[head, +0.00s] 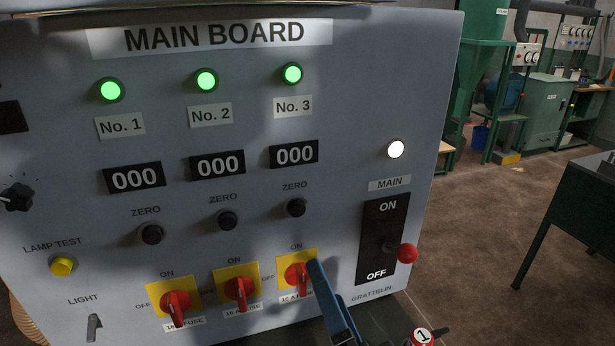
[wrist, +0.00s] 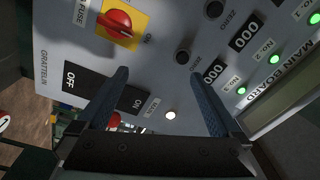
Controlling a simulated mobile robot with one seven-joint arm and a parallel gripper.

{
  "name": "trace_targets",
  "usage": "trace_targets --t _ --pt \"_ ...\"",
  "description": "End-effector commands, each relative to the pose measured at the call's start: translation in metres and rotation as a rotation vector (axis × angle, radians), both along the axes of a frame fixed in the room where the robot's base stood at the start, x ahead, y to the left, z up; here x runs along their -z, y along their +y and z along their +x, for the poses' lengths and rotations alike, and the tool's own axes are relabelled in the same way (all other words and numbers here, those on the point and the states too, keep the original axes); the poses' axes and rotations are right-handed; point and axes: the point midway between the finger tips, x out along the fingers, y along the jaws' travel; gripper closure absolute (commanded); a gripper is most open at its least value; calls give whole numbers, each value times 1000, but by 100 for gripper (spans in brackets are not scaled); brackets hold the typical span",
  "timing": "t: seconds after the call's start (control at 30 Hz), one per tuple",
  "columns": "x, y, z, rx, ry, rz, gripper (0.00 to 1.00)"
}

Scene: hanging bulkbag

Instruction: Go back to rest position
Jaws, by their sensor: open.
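My gripper (head: 318,276) is in front of the lower right of the grey main board (head: 345,120). One blue finger shows beside the red No. 3 rotary switch (head: 297,275); I cannot tell if it touches. In the wrist view my gripper (wrist: 160,73) has its two fingers wide apart with nothing between them. The red switch (wrist: 116,22) on its yellow plate lies beyond the left fingertip there. The other red switches (head: 176,303) (head: 240,288) stand to the left, their handles roughly upright. The three green lamps (head: 206,79) are lit and the displays (head: 217,165) read 000.
The main lever with its red ball (head: 407,253) sticks out close right of my gripper. A white lamp (head: 396,149) glows above it. A dark table (head: 578,205) stands at the right, with open floor (head: 480,250) between it and the board. Green machinery (head: 545,105) is behind.

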Motion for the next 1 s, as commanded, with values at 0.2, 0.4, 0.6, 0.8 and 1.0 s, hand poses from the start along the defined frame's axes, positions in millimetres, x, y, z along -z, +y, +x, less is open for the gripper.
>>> trace_targets --t 0.2,0.4,0.6,0.8,1.0 --pt "-176 23 16 218 -401 -546 0" --pt "-304 34 -24 512 -679 -852 0" --pt "-363 35 -62 710 -800 -973 0" --pt "-370 35 -68 743 -813 -990 0" --pt "-370 35 -68 743 -813 -990 0"
